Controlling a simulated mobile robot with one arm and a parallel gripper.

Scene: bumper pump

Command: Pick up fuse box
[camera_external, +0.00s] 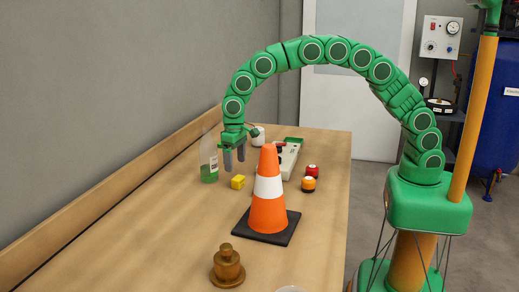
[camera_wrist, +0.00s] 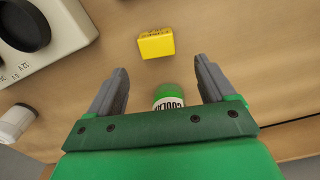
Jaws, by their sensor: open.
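A small yellow box (camera_external: 238,182), the likeliest fuse box, sits on the wooden table just below and to the right of my gripper (camera_external: 234,158). In the wrist view the yellow box (camera_wrist: 156,44) shows dark lettering too small to read, and it lies just past my fingertips (camera_wrist: 161,70). My gripper is open, its two grey fingers pointing down above the table. Nothing is held. All of the box's near side is in plain view.
Bare table (camera_external: 150,235) lies front left.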

